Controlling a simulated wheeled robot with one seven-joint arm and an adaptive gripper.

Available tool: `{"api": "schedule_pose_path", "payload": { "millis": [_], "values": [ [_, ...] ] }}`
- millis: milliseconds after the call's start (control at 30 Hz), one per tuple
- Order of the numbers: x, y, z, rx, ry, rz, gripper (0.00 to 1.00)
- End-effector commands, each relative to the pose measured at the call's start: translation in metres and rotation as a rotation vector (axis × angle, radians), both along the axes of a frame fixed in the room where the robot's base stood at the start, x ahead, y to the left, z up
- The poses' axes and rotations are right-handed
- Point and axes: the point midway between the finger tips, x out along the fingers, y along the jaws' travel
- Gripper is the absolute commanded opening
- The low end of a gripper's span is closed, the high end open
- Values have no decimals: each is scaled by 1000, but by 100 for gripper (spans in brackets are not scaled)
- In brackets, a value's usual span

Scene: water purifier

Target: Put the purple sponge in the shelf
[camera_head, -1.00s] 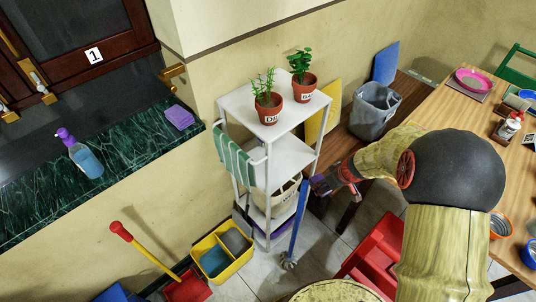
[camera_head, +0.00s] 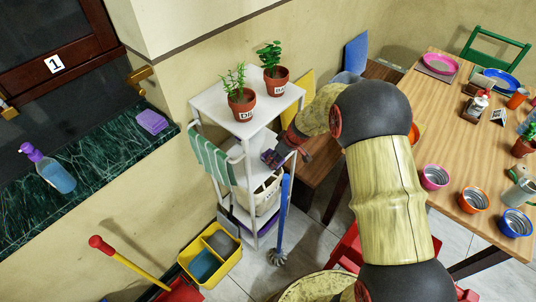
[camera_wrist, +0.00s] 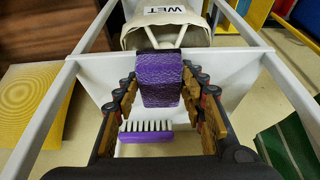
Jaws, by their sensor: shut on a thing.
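The shelf (camera_head: 255,124) is a white open rack standing against the wall. My gripper (camera_head: 274,158) is at its right side, between the top board and the lower level. In the wrist view my gripper (camera_wrist: 160,95) is shut on the purple sponge (camera_wrist: 160,80), a block with dark sides held between both fingers. The sponge (camera_head: 271,157) shows only as a small dark purple patch in the head view. In the wrist view white shelf bars and a white board surround it; whether it touches the board I cannot tell.
A purple-backed brush (camera_wrist: 146,136) lies beyond the fingers. A cream container (camera_wrist: 180,28) marked WET is close by. Two potted plants (camera_head: 241,108) stand on top. A green striped cloth (camera_head: 211,159) hangs left. A blue-handled tool (camera_head: 284,215) leans at the front.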

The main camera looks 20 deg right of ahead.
Motion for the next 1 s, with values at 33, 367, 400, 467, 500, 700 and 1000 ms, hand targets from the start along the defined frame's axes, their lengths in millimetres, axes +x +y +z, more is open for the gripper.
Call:
{"api": "schedule_pose_path", "payload": {
  "millis": [33, 367, 400, 467, 500, 700, 1000],
  "values": [
    [2, 2, 0, 0, 0, 1, 21],
    [39, 26, -1, -1, -2, 1, 21],
    [37, 24, -5, -1, -1, 0, 21],
    [36, 24, -7, -1, -1, 0, 21],
    [36, 24, -7, -1, -1, 0, 21],
    [36, 24, -6, -1, -1, 0, 21],
    [36, 24, -9, -1, -1, 0, 46]
  ]
}}
